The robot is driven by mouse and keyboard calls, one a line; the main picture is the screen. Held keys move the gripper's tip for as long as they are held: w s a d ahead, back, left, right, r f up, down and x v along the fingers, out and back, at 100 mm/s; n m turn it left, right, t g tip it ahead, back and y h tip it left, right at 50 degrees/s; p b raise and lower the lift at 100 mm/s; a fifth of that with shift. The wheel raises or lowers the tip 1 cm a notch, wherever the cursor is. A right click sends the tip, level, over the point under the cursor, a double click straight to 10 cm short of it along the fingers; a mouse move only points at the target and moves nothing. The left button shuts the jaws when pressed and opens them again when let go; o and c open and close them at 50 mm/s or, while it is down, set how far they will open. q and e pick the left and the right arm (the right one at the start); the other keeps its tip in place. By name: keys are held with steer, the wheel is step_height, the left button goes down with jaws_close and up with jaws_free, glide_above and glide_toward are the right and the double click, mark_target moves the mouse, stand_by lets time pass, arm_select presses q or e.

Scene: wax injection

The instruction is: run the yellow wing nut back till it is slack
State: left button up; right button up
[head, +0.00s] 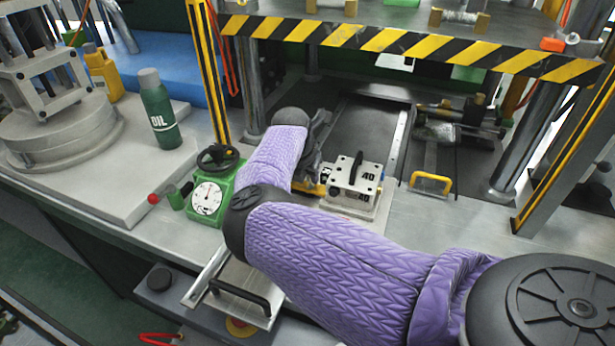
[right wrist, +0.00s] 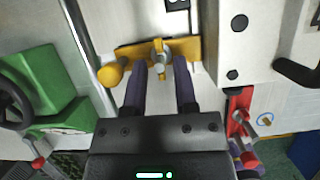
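The yellow wing nut (right wrist: 158,60) sits on a stud in the middle of a yellow bar (right wrist: 187,48) in the right wrist view. My right gripper (right wrist: 160,68) has its two dark fingers apart, pointing at the bar, with the nut between and just beyond the tips. I see no finger touching the nut. In the head view my right gripper (head: 316,165) is beside the metal mould block marked 40 (head: 342,170); my arm hides most of the yellow bar (head: 313,188) and the nut. My left gripper is out of view.
A yellow ball knob (right wrist: 108,72) is at the bar's left end. A green gauge (head: 207,198) with a black handwheel stands left of my arm. An oil bottle (head: 160,115) stands further left. A striped press beam (head: 400,42) crosses above. A yellow handle (head: 430,182) is to the right.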

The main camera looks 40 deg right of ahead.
steer(key=shift+x, duration=0.85)
jaws_close()
steer(key=shift+r, duration=0.1)
